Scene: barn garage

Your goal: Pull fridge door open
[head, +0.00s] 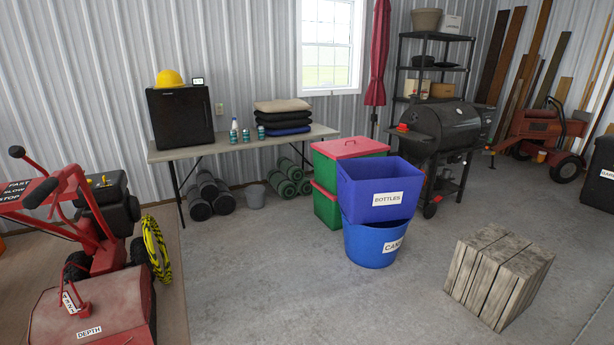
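A small black fridge (181,119) stands on the left part of a long folding table (237,142) against the corrugated wall. Its dark front faces the room and its door looks shut. A yellow hard hat (169,79) rests on top of it, with a small white display (197,81) beside the hat. Neither of my grippers shows in the head view.
A red machine (85,245) stands at the left front. Blue bins (376,205) marked BOTTLES and CANS stand mid-floor by green bins with red lids (349,147). A wooden crate (497,275) sits at right. Open concrete floor lies between the machine and the bins.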

